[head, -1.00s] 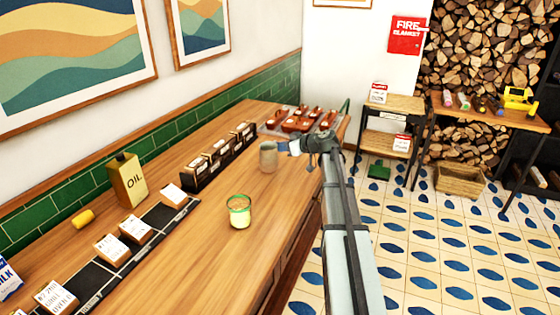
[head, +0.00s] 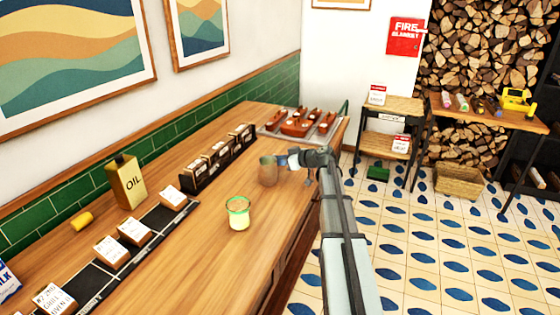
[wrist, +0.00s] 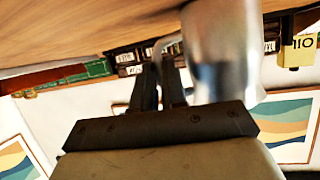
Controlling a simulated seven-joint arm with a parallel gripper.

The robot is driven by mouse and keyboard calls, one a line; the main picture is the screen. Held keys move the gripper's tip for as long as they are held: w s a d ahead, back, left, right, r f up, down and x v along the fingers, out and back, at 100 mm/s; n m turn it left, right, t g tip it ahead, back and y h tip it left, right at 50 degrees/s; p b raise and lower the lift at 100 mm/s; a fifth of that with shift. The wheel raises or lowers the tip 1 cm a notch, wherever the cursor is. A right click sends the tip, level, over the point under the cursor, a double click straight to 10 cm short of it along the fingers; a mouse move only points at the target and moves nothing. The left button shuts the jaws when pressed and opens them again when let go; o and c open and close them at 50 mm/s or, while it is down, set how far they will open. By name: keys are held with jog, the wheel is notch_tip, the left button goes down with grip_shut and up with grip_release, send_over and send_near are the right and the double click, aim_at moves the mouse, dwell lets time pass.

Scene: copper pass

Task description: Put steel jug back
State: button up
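The steel jug (head: 268,171) is upright over the wooden counter (head: 215,265), towards its right edge. I cannot tell whether its base touches the wood. My gripper (head: 292,160) is at the jug's right side in the head view. In the wrist view the jug (wrist: 222,50) is large and close, and its thin curved handle runs down between the two dark fingers of my gripper (wrist: 160,82). The fingers are close together on the handle. Part of the handle is hidden behind them.
A green-rimmed glass jar (head: 239,214) stands in front of the jug. A dark rack of labelled packets (head: 218,160) is to the left. A tray with brown blocks (head: 300,125) lies behind. An oil tin (head: 128,181) stands near the wall. Bare wood surrounds the jar.

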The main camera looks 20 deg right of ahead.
jog(key=o, duration=0.4)
jog(key=shift+o, duration=0.2)
jog(key=shift+r, duration=0.25)
jog(key=v, duration=1.2)
